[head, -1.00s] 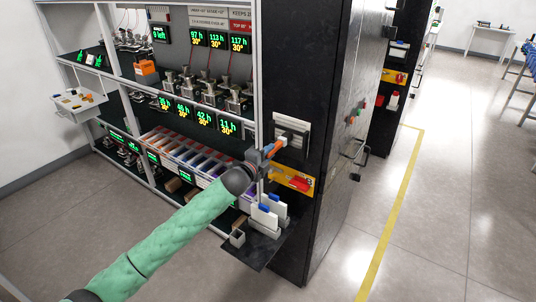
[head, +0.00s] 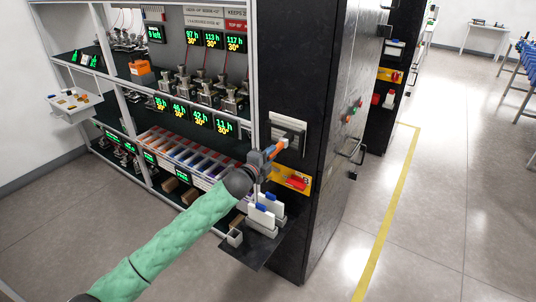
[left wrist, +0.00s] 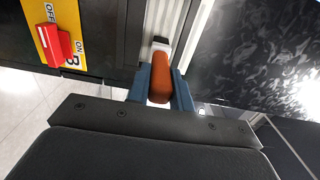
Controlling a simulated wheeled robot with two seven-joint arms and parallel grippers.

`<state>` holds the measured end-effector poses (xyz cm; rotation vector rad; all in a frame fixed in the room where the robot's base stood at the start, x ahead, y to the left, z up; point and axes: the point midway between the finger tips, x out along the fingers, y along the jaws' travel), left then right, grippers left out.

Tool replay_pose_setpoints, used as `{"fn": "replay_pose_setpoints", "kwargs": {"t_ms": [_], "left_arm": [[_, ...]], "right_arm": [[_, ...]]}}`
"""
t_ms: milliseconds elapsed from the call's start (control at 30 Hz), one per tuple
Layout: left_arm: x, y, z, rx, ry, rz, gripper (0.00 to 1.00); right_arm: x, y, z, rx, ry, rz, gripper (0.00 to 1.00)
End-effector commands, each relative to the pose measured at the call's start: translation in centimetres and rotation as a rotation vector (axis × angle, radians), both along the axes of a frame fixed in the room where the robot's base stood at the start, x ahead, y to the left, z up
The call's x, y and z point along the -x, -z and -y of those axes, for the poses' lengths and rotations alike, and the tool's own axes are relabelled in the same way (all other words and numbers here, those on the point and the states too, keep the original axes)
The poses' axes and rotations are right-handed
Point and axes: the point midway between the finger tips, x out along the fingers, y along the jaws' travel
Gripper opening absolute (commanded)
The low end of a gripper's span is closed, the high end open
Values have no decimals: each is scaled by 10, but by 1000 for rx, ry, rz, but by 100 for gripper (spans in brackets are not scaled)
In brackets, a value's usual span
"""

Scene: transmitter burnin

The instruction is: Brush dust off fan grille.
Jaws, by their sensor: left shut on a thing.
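The fan grille (head: 289,124) is a pale slatted panel on the dark side of the cabinet (head: 318,90). My left gripper (head: 268,155) is shut on a brush with an orange handle (head: 279,147). In the left wrist view the orange handle (left wrist: 160,82) sits between the blue-grey fingers, with a white and dark end (left wrist: 160,43) beyond it. In the head view the brush end overlaps the lower part of the grille; I cannot tell whether it touches. Dust is too small to make out. My right gripper is not in view.
A yellow plate with a red switch (head: 294,180) is just below the grille; it also shows in the left wrist view (left wrist: 62,45). A small dark shelf (head: 250,254) with white and blue items juts out below. Racks with transmitters stand left; open floor lies right.

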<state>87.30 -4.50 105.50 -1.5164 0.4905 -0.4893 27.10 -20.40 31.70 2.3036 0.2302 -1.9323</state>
Motion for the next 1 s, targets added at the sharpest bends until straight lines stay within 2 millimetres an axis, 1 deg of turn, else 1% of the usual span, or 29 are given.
{"fn": "replay_pose_setpoints", "kwargs": {"t_ms": [600,767,1000], "left_arm": [[7,-1,14,1,1,0,0],[6,-1,12,1,1,1,0],[0,-1,3,0,0,1,0]], "right_arm": [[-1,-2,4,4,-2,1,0],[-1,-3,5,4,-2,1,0],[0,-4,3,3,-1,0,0]]}}
